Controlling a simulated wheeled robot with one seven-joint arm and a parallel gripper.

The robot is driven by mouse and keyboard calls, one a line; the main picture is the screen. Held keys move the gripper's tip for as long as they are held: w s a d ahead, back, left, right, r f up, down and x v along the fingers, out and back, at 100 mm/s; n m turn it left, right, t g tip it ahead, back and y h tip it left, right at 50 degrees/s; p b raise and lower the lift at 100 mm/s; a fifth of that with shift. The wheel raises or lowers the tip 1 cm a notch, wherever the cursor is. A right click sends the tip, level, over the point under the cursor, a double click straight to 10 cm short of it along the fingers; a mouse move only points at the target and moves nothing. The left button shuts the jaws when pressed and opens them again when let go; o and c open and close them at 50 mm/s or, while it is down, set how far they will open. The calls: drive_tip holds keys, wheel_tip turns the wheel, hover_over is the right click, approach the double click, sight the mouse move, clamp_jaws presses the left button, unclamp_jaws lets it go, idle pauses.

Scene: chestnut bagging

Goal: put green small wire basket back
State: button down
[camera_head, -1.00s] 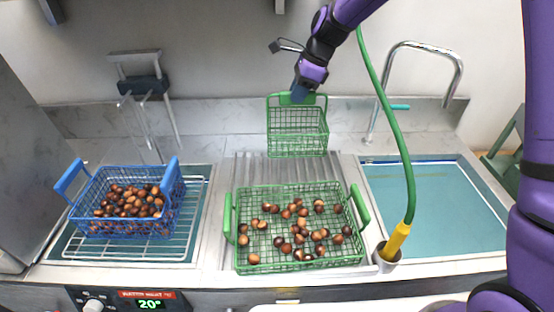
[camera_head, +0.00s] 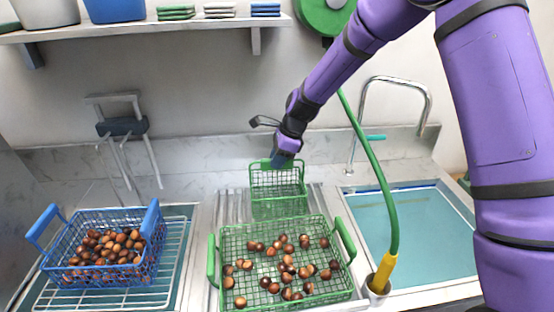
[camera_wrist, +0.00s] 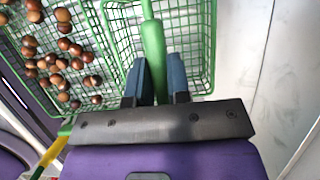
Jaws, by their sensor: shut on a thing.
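The green small wire basket (camera_head: 277,186) stands upright behind the large green basket in the head view, and looks empty. It also shows in the wrist view (camera_wrist: 196,45). My gripper (camera_head: 281,160) is at its back rim in the head view. In the wrist view my gripper (camera_wrist: 156,82) has its two blue fingers on either side of the basket's green handle bar (camera_wrist: 153,50) and is shut on it. Whether the basket's bottom touches the counter cannot be told.
A large green wire basket (camera_head: 213,262) with several chestnuts stands in front. A blue wire basket (camera_head: 152,229) with chestnuts sits on a rack at left. A sink (camera_head: 415,215), faucet (camera_head: 428,105) and green hose (camera_head: 386,190) are at right. A shelf (camera_head: 190,27) hangs above.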

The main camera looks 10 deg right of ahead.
drive_tip(key=c, duration=1.1)
unclamp_jaws()
drive_tip(key=shift+f, duration=0.1)
drive_tip(key=v, duration=1.3)
drive_tip(key=s+d+r+n+t+h, duration=0.25)
drive_tip(key=s+d+r+n, duration=0.6)
drive_tip(key=s+r, duration=0.55)
drive_tip(key=s+d+n+t, duration=0.1)
drive_tip(key=s+d+n, duration=0.2)
drive_tip(key=s, duration=0.4)
drive_tip(key=s+d+n+h, duration=0.1)
drive_tip(key=s+d+n, duration=0.2)
drive_tip(key=s, duration=0.5)
drive_tip(key=s+d+r+n+t+h, duration=0.1)
drive_tip(key=s+d+n, duration=0.2)
drive_tip(key=s, duration=0.4)
drive_tip(key=shift+s+d+n+t, duration=0.25)
drive_tip(key=shift+d+t, duration=0.05)
drive_tip(key=shift+t, duration=0.05)
